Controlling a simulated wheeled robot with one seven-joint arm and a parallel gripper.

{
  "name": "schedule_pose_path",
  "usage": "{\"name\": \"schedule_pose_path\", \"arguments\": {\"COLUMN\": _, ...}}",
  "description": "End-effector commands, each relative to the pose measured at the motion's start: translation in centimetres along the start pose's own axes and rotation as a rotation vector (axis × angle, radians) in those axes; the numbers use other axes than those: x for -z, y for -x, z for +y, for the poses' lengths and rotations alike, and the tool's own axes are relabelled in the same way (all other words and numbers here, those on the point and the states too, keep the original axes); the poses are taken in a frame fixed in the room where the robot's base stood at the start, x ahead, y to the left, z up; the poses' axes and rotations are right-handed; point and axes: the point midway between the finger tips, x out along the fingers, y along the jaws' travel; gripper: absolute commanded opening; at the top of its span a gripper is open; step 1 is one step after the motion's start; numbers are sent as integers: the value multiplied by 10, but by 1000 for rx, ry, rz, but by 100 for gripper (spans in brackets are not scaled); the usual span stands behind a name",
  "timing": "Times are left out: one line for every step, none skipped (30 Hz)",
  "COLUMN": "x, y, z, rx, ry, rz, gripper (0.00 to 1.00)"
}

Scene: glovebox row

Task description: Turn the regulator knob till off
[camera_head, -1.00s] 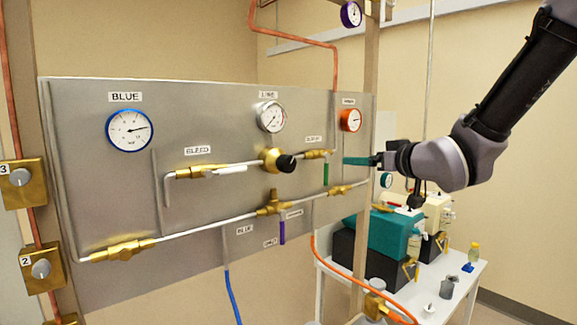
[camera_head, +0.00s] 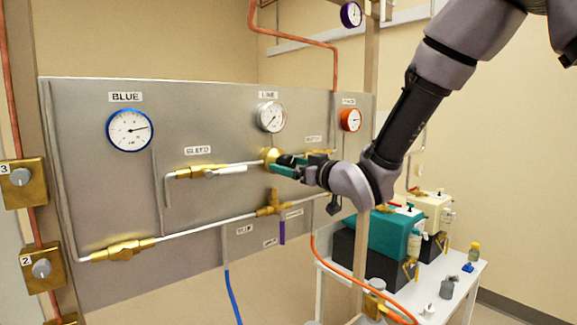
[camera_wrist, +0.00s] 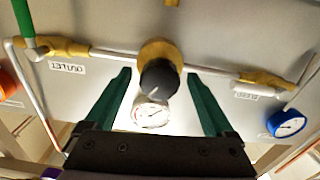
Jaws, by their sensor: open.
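The regulator is a round brass body (camera_head: 269,155) with a black knob, on the pipe in the middle of the grey panel. In the wrist view the black knob (camera_wrist: 159,79) faces the camera, ahead of and between the two green fingers. My gripper (camera_head: 283,165) is in front of the regulator in the head view and hides most of the knob. In the wrist view my gripper (camera_wrist: 160,92) is open, with a finger on each side of the knob's line and clear space between. I cannot tell how deep the fingers reach around it.
The LINE gauge (camera_head: 271,117) sits above the regulator, the BLUE gauge (camera_head: 130,130) to the left and an orange gauge (camera_head: 349,120) to the right. A bleed valve (camera_head: 207,171) with a white handle is left of the regulator. A white table (camera_head: 455,290) with equipment stands at lower right.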

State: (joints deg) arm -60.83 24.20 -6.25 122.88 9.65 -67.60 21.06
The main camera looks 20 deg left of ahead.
Motion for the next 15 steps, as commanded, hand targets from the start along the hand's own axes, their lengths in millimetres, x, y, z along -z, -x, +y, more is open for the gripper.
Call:
{"name": "schedule_pose_path", "arguments": {"x": 0, "y": -4, "z": 0, "rx": 0, "ry": 1, "rz": 1, "gripper": 88}}
{"name": "schedule_pose_path", "arguments": {"x": 0, "y": -5, "z": 0, "rx": 0, "ry": 1, "rz": 1, "gripper": 88}}
{"name": "schedule_pose_path", "arguments": {"x": 0, "y": -7, "z": 0, "rx": 0, "ry": 1, "rz": 0, "gripper": 88}}
{"name": "schedule_pose_path", "arguments": {"x": 0, "y": -7, "z": 0, "rx": 0, "ry": 1, "rz": 0, "gripper": 88}}
{"name": "schedule_pose_path", "arguments": {"x": 0, "y": -8, "z": 0, "rx": 0, "ry": 1, "rz": 0, "gripper": 88}}
{"name": "schedule_pose_path", "arguments": {"x": 0, "y": -8, "z": 0, "rx": 0, "ry": 1, "rz": 0, "gripper": 88}}
{"name": "schedule_pose_path", "arguments": {"x": 0, "y": -8, "z": 0, "rx": 0, "ry": 1, "rz": 0, "gripper": 88}}
{"name": "schedule_pose_path", "arguments": {"x": 0, "y": -8, "z": 0, "rx": 0, "ry": 1, "rz": 0, "gripper": 88}}
{"name": "schedule_pose_path", "arguments": {"x": 0, "y": -8, "z": 0, "rx": 0, "ry": 1, "rz": 0, "gripper": 88}}
{"name": "schedule_pose_path", "arguments": {"x": 0, "y": -8, "z": 0, "rx": 0, "ry": 1, "rz": 0, "gripper": 88}}
{"name": "schedule_pose_path", "arguments": {"x": 0, "y": -8, "z": 0, "rx": 0, "ry": 1, "rz": 0, "gripper": 88}}
{"name": "schedule_pose_path", "arguments": {"x": 0, "y": -8, "z": 0, "rx": 0, "ry": 1, "rz": 0, "gripper": 81}}
{"name": "schedule_pose_path", "arguments": {"x": 0, "y": -8, "z": 0, "rx": 0, "ry": 1, "rz": 0, "gripper": 69}}
{"name": "schedule_pose_path", "arguments": {"x": 0, "y": -8, "z": 0, "rx": 0, "ry": 1, "rz": 0, "gripper": 58}}
{"name": "schedule_pose_path", "arguments": {"x": 0, "y": -8, "z": 0, "rx": 0, "ry": 0, "rz": 0, "gripper": 43}}
